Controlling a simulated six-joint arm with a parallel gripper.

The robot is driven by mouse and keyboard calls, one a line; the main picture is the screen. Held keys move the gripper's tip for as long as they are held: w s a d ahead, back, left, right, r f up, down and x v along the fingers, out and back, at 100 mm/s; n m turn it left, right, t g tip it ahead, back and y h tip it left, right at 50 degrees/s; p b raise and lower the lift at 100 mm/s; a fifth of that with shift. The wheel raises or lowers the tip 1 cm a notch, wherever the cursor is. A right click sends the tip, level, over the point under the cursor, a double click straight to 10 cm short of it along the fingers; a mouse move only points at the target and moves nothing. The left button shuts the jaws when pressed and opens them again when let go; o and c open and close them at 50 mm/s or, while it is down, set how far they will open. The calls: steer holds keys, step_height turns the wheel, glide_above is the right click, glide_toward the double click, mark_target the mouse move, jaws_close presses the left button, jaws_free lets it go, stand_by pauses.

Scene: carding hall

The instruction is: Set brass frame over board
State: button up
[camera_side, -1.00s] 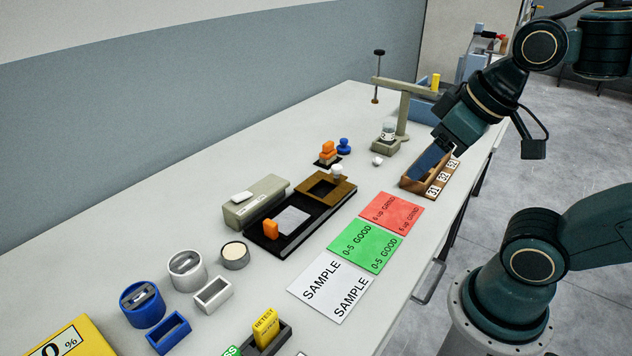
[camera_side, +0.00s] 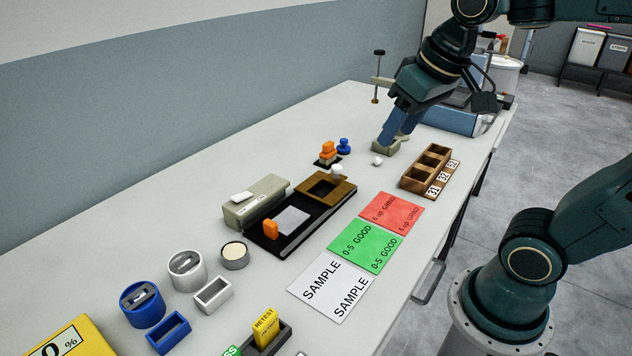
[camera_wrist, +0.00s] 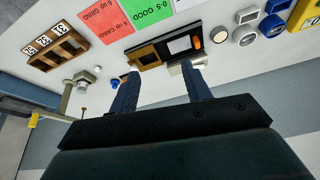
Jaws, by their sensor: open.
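The brass frame (camera_side: 343,190) is a brown-gold square ring with a white knob on its rim. It lies at the far end of the long black board (camera_side: 311,210), which carries a pale sheet (camera_side: 291,219) and an orange tab (camera_side: 271,230). In the wrist view the frame (camera_wrist: 137,52) and board show ahead, beyond the fingertips. My gripper (camera_side: 392,139) is open and empty, pointing down beyond the frame, apart from it. In the wrist view, my gripper (camera_wrist: 162,76) shows its two fingers wide apart. The side view hides the space between the fingers.
A wooden compartment box (camera_side: 427,172) stands right of the frame, near the table edge. Orange (camera_side: 328,152) and blue (camera_side: 343,146) knobbed pieces stand behind the frame. A grey-beige box (camera_side: 255,203) runs along the board's left side. Red (camera_side: 392,212) and green (camera_side: 366,246) cards lie to the right.

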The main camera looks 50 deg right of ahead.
steer(key=w+d+m+g, duration=0.1)
steer(key=w+d+m, duration=0.15)
steer(key=w, duration=0.45)
steer(key=m+g, duration=0.3)
steer(key=m, duration=0.2)
glide_above(337, 166)
step_height(337, 166, down, 9)
steer(key=shift+f, duration=0.2)
step_height(337, 166, down, 14)
steer(key=shift+r, duration=0.1)
steer(key=shift+c, duration=0.5)
jaws_close()
